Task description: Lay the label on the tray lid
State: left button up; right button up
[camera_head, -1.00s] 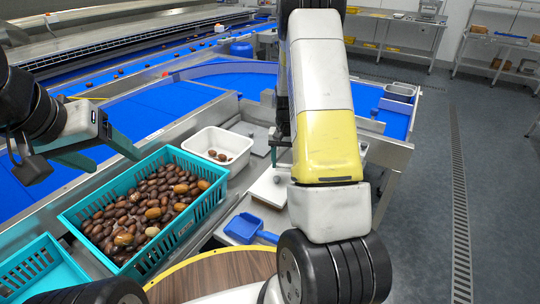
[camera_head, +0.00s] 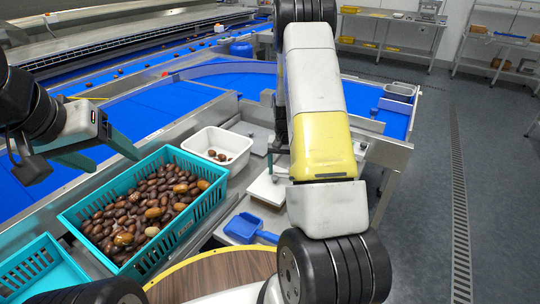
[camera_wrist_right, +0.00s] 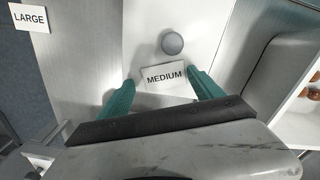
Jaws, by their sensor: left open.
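The white label (camera_wrist_right: 164,77) reads MEDIUM and lies on a pale surface in the right wrist view, below a round grey knob (camera_wrist_right: 172,43). My right gripper (camera_wrist_right: 160,82) has its teal fingers apart, one on each side of the label, with narrow gaps showing. In the head view that gripper is mostly hidden behind my right forearm. A white tray lid (camera_head: 266,190) lies on the bench beside my forearm there. My left gripper (camera_head: 106,158) is open and empty above the far left corner of the date crate.
A teal crate (camera_head: 196,214) full of dates stands at left. A white tub (camera_head: 240,140) holds a few dates. A blue scoop (camera_head: 243,226) lies in front of the lid. A label reading LARGE (camera_wrist_right: 29,17) is at the wrist view's upper left.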

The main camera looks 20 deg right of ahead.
jog(key=shift+a, duration=0.15)
notch_tip(320, 180, up, 12)
notch_tip(320, 180, up, 15)
jog(key=n+t+y, duration=0.1)
jog(key=n+t, duration=0.1)
jog(key=t, duration=0.1)
send_over(283, 173)
jog(key=s+a, duration=0.7)
jog(key=s, duration=0.2)
jog(key=s+a+r+n+t, duration=0.1)
jog(key=s+a+r, duration=0.2)
jog(key=s, duration=0.5)
jog(key=s+a+r+n+t+y, duration=0.1)
jog(key=s+a+r+n+t, duration=0.1)
jog(key=s, duration=0.7)
jog(key=shift+a+r+n, duration=0.3)
jog(key=shift+a+r, duration=0.6)
jog(key=shift+a, duration=0.15)
